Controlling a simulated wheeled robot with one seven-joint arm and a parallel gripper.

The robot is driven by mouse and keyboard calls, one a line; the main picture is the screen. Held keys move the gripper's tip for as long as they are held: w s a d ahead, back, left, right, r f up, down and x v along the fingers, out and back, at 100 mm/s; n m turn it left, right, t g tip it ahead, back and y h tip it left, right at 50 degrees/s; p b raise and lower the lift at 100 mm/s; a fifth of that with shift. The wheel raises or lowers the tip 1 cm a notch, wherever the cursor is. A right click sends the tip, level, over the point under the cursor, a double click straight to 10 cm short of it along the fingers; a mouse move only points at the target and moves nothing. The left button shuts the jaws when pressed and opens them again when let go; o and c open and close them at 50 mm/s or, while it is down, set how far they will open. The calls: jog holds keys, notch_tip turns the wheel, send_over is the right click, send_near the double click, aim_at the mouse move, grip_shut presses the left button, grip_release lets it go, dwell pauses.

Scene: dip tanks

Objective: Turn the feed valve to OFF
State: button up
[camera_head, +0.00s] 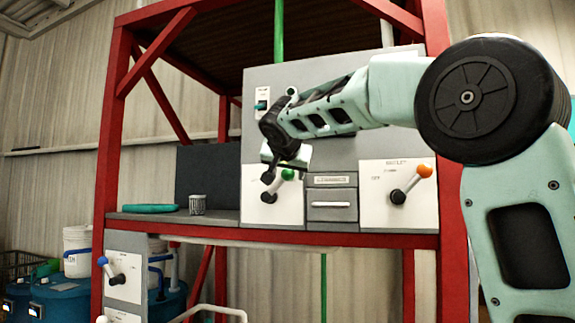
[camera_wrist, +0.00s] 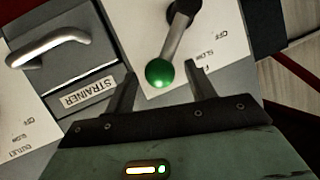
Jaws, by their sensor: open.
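In the wrist view the green knob (camera_wrist: 160,73) is at the end of a grey lever on a black hub. OFF and SLOW marks show on the plate to its right; its name is not readable, so I cannot confirm it is the feed valve. My gripper (camera_wrist: 164,76) is open, its fingers on either side of the knob in this view. I cannot tell whether they touch it. In the head view my gripper (camera_head: 276,168) partly covers the plate.
Right of the green valve are a drawer labelled STRAINER (camera_wrist: 62,52) and an outlet valve with an orange knob (camera_head: 425,171). A blue-knobbed valve (camera_head: 103,261) is lower left. A teal object (camera_head: 150,208) and a mesh cup (camera_head: 197,204) stand on the shelf.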

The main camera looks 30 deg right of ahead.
jog(key=shift+w+d+f, duration=0.2)
jog(key=shift+w+d, duration=0.05)
jog(key=shift+w, duration=0.05)
grip_shut()
